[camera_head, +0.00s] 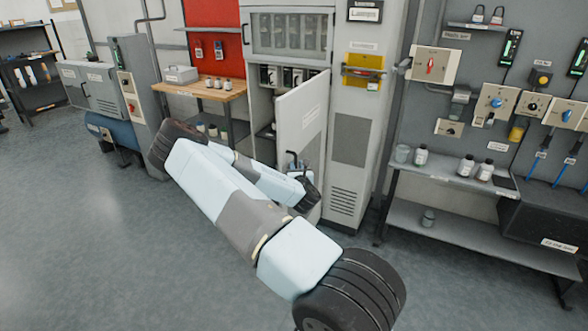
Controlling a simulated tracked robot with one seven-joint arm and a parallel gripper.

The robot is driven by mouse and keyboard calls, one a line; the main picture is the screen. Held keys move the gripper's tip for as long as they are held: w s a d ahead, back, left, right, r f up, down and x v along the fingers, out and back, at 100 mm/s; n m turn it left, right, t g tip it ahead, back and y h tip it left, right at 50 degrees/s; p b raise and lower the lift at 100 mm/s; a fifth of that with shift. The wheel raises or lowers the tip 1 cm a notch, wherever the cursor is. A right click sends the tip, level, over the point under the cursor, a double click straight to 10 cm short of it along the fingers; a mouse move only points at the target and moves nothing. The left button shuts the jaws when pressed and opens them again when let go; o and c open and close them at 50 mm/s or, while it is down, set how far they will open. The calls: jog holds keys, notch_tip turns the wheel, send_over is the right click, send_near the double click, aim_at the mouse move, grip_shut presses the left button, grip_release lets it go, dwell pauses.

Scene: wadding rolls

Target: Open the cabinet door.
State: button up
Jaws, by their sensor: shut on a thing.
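The grey cabinet (350,95) stands at the middle of the back. Its lower door (302,115), a pale panel with a small label, stands swung out toward me, with its free edge on the left. Dark interior shows to the left of the door. My arm reaches in from the lower right, and my gripper (294,162) is at the lower part of the door, shut on its handle. The grip itself is small and dark, and the handle is mostly hidden by the fingers and arm. The upper windowed door (290,35) is shut.
A wooden bench (205,90) with jars stands left of the cabinet, below a red board (213,30). A shelf unit (455,183) with bottles stands close on the right, under a panel of switches. The floor (90,240) is clear on the left and front.

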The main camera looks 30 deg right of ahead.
jog(key=shift+o, duration=1.4)
jog(key=shift+d+r, duration=0.15)
jog(key=shift+d, duration=0.3)
jog(key=shift+w+a, duration=0.1)
jog(key=shift+a, duration=0.25)
jog(key=v, duration=1.3)
jog(key=shift+s+f, duration=0.2)
jog(key=shift+s, duration=0.2)
jog(key=shift+a, duration=0.1)
